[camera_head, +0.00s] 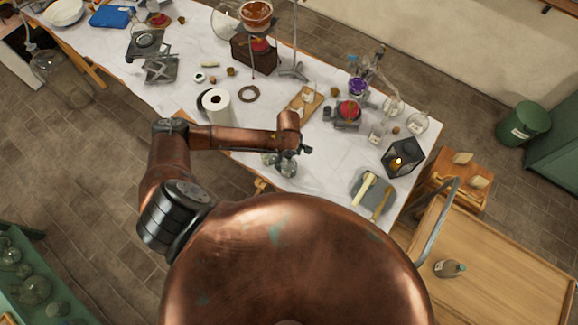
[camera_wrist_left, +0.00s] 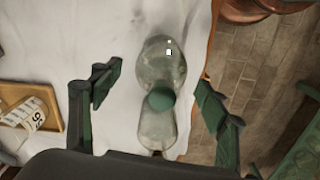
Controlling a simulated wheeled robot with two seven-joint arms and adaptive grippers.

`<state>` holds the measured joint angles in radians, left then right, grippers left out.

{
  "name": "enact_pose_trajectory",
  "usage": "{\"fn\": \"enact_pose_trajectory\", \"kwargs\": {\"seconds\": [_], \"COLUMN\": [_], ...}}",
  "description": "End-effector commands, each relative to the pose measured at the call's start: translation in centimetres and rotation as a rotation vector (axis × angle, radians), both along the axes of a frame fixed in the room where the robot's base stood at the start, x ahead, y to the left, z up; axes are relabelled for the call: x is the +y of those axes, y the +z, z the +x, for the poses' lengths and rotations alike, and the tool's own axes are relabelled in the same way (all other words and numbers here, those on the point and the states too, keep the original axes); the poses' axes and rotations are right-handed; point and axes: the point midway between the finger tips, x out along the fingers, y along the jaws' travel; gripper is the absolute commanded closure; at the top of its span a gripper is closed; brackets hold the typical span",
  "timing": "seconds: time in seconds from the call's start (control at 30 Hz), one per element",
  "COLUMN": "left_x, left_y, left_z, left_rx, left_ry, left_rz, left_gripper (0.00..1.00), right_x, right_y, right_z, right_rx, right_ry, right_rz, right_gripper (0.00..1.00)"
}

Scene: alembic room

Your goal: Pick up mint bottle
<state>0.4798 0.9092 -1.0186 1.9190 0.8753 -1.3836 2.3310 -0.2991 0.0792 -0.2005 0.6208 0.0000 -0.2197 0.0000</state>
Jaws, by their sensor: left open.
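My left gripper (camera_head: 287,150) hangs over the front edge of the white-topped table. In the left wrist view its two dark green fingers (camera_wrist_left: 158,95) are spread wide. Between them, below, is clear glassware (camera_wrist_left: 162,62) with a round mint-green stopper or cap (camera_wrist_left: 161,99). It looks like the mint bottle, but no label shows. The fingers are apart from it on both sides. In the head view clear glass (camera_head: 288,168) shows just under the gripper, partly hidden by it. My right gripper is not in view.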

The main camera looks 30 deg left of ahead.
Motion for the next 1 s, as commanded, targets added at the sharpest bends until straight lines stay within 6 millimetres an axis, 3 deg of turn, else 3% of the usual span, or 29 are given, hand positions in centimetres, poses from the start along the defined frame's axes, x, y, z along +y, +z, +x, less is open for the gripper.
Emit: {"fn": "enact_pose_trajectory", "kwargs": {"seconds": [0.23,0.53,1.0], "left_x": [-0.4,-0.4,-0.4], "left_y": [-3.4,-3.9,-3.9], "left_z": [-0.2,-0.2,-0.2], "left_rx": [0.0,0.0,0.0], "left_ry": [-0.001,-0.003,-0.003], "left_rz": [0.0,-0.001,0.0], "left_gripper": [0.31,0.31,0.63], "right_x": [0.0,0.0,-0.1], "right_y": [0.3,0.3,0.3], "right_z": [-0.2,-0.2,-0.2], "right_rx": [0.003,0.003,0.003], "right_ry": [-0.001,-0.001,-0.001], "right_rz": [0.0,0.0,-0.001], "right_gripper": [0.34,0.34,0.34]}}
